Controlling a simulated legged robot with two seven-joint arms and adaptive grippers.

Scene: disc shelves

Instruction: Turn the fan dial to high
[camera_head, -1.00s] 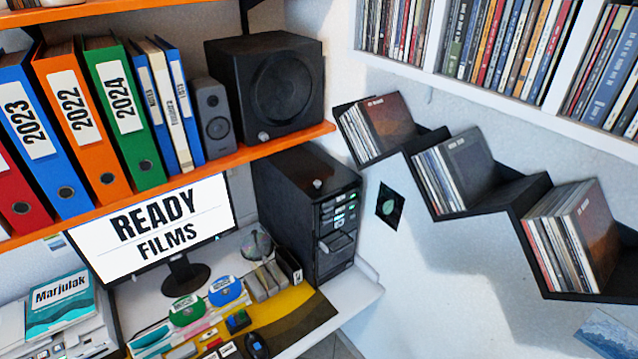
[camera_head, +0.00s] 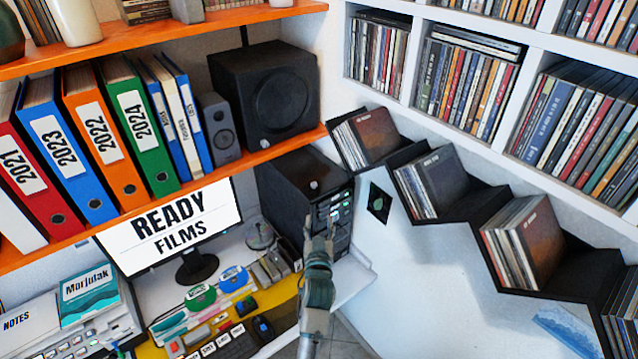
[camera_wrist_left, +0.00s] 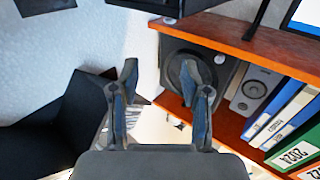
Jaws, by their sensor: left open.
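The black computer tower (camera_head: 290,190) stands under the orange shelf at the back right of the desk. A small pale knob (camera_head: 314,185) shows on its top edge; lit controls (camera_head: 338,208) show on its front. I cannot tell from any marking which control is the fan dial or how it is set. My left gripper (camera_head: 319,240) points up in front of the tower and hides part of its front; I cannot tell whether it touches. In the left wrist view its two fingers (camera_wrist_left: 158,78) are apart with nothing between them. My right gripper is not in view.
The orange shelf (camera_head: 275,145) carries binders and a black speaker (camera_head: 264,95) above the tower. A monitor (camera_head: 170,228) and cluttered desk lie to the left. A zigzag disc shelf (camera_head: 480,205) is on the right wall.

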